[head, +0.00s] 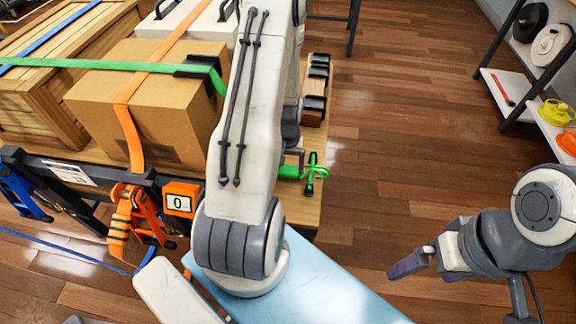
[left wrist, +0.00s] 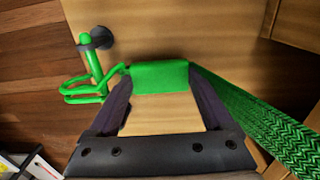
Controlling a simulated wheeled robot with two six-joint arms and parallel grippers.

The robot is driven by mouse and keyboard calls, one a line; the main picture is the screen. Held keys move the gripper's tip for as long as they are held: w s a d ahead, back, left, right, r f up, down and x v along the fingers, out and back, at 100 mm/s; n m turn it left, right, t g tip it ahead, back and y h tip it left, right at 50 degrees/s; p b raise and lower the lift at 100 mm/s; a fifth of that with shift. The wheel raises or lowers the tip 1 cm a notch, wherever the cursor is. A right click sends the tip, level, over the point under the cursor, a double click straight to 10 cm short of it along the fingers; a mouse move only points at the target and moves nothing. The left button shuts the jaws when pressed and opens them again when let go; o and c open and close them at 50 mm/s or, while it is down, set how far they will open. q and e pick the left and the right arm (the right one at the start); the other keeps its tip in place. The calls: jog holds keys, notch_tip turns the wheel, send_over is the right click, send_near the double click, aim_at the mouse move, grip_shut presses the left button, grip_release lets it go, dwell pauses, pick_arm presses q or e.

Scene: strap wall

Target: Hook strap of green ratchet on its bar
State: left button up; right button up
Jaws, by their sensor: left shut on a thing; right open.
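The green strap (left wrist: 265,125) ends in a flat green piece and a bent green wire hook (left wrist: 75,97). My left gripper (left wrist: 160,78) is shut on the strap's end, between its two dark fingers. The green bar (left wrist: 95,63), with a dark round mount, stands by the hook. The hook's loop overlaps the bar in view; I cannot tell if it bears on it. In the head view the strap (head: 90,64) crosses the cardboard box, and my left arm hides most of the left gripper. My right gripper (head: 406,266) is open and empty over the floor.
An orange strap (head: 132,115) crosses the cardboard box (head: 165,115) to an orange ratchet (head: 140,215) beside a "0" display (head: 180,200). A wooden crate (head: 40,105) is at left. Shelves (head: 515,90) stand at right. The floor between is clear.

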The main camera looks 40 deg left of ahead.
pick_arm(q)
jog(key=shift+a, duration=0.1)
jog(key=shift+s+a+f, duration=0.1)
jog(key=shift+s+a, duration=0.3)
jog(key=shift+a, duration=0.2)
jog(key=shift+s+a+f, duration=0.1)
jog(key=shift+s+a, duration=0.25)
jog(key=shift+a, duration=0.2)
jog(key=shift+s+a, duration=0.1)
jog(key=shift+a, duration=0.05)
dwell(0.4)
jog(key=o, duration=1.3)
jog(key=shift+c, duration=0.2)
notch_tip(320, 180, up, 10)
jog(key=p, duration=0.2)
jog(key=shift+r, duration=0.2)
jog(key=shift+f, duration=0.1)
